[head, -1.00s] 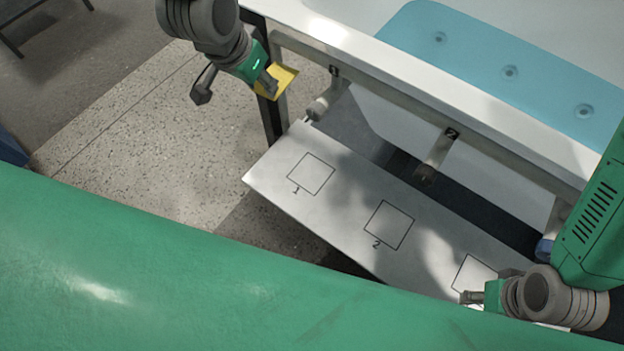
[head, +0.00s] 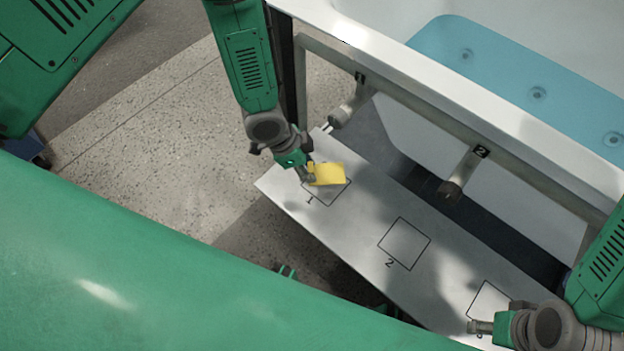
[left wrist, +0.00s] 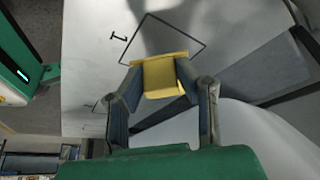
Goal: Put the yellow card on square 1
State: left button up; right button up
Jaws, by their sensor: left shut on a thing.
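The yellow card (head: 328,174) is held by my left gripper (head: 308,174) over square 1 (head: 322,202) on the white board. In the left wrist view the card (left wrist: 161,78) sits between the two fingers of my left gripper (left wrist: 160,95), with the outline of square 1 (left wrist: 190,33) and its number behind it. The card covers part of the square. I cannot tell whether it touches the board. My right gripper (head: 482,326) is at the lower right, beside the third square (head: 489,298); its finger opening is too small to judge.
The white board (head: 365,222) also carries square 2 (head: 404,243), which is empty. Behind it are the bathtub rim (head: 480,102) and two stubs on a rail, tagged with numbers (head: 462,175). A blue mat (head: 500,70) lies in the tub. Speckled floor lies to the left.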

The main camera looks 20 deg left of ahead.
pick_arm(q)
jog(key=f, duration=0.1)
jog(key=f+b, duration=0.1)
jog(key=f, duration=0.2)
jog(key=shift+d+f+b, duration=0.25)
jog(key=shift+b, duration=0.1)
pick_arm(e)
jog(key=shift+d+f, duration=0.25)
jog(key=shift+f, duration=0.8)
pick_arm(q)
jog(key=shift+a+r, duration=0.1)
pick_arm(e)
jog(key=shift+a+r, duration=0.1)
pick_arm(q)
jog(key=o, duration=0.9)
jog(key=shift+o, duration=0.2)
